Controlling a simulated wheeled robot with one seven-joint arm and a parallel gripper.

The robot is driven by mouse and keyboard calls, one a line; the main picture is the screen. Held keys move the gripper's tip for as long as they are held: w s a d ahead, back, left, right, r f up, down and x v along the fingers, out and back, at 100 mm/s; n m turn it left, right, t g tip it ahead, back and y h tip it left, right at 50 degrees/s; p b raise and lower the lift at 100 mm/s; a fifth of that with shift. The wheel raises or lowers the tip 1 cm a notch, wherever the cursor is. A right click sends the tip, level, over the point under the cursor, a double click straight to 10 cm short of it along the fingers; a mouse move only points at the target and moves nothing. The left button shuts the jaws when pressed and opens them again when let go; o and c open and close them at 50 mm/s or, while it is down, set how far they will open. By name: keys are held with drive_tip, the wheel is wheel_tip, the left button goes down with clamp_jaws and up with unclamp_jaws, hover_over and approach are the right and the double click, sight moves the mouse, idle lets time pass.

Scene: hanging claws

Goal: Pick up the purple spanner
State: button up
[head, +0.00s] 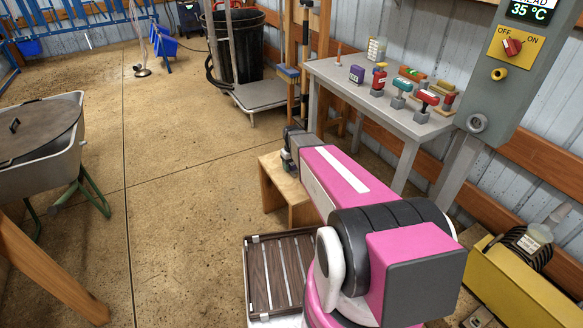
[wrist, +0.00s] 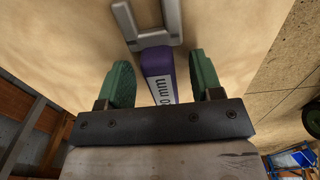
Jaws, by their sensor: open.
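The purple spanner (wrist: 157,62) lies on a pale wooden surface in the wrist view. It has a purple handle with a white label partly reading "0 mm" and a grey U-shaped head at the top of the picture. My gripper (wrist: 162,72) is open, with one green finger on each side of the handle and a gap on both sides. The near end of the handle is hidden behind the dark gripper bar. In the head view my gripper (head: 288,158) is over the small wooden stool (head: 272,186), and my pink arm hides part of the stool; I cannot make out the spanner there.
A grey control post (head: 505,85) and a yellow box (head: 520,290) stand at the right. A wheelbarrow (head: 40,165) is at the left. Open floor lies between.

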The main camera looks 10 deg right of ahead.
clamp_jaws()
drive_tip(key=shift+r, duration=0.1)
